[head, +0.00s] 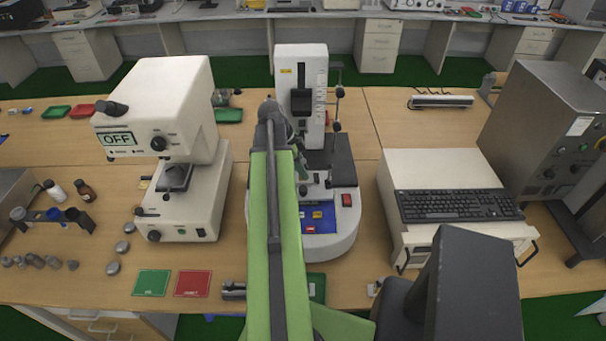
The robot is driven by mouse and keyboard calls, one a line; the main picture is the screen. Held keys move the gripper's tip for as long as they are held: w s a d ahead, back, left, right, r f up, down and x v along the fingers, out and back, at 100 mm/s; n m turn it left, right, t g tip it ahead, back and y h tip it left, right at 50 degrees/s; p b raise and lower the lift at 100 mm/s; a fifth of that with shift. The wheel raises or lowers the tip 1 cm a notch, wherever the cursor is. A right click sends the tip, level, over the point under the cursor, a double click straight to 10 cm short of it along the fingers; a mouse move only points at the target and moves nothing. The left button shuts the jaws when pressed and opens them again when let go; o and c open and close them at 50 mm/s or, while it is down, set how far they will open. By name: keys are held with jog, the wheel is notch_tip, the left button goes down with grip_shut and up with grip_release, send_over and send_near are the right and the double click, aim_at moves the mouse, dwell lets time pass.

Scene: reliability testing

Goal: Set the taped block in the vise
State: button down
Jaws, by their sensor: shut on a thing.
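My green arm reaches forward from the bottom middle to the tall white test machine (309,62). My gripper (301,168) is at the arm's far end, in front of the machine's column and above its round base. Its wrist and arm largely cover it. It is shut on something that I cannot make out. I cannot pick out the taped block anywhere. No vise is clear. A small grey metal fixture (233,290) at the front table edge could be one, but it is too small to tell.
A white tester marked OFF (165,100) stands left. A keyboard (458,205) lies on a white case at right, beside a grey metal cabinet (550,125). Green (152,283) and red (193,284) mats lie front left. Bottles, small round pieces and a rack fill the far left.

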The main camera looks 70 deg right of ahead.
jog(key=c, duration=1.2)
grip_release()
jog(key=shift+r, duration=0.35)
jog(key=p+v, duration=1.1)
jog(key=shift+w+r, duration=0.2)
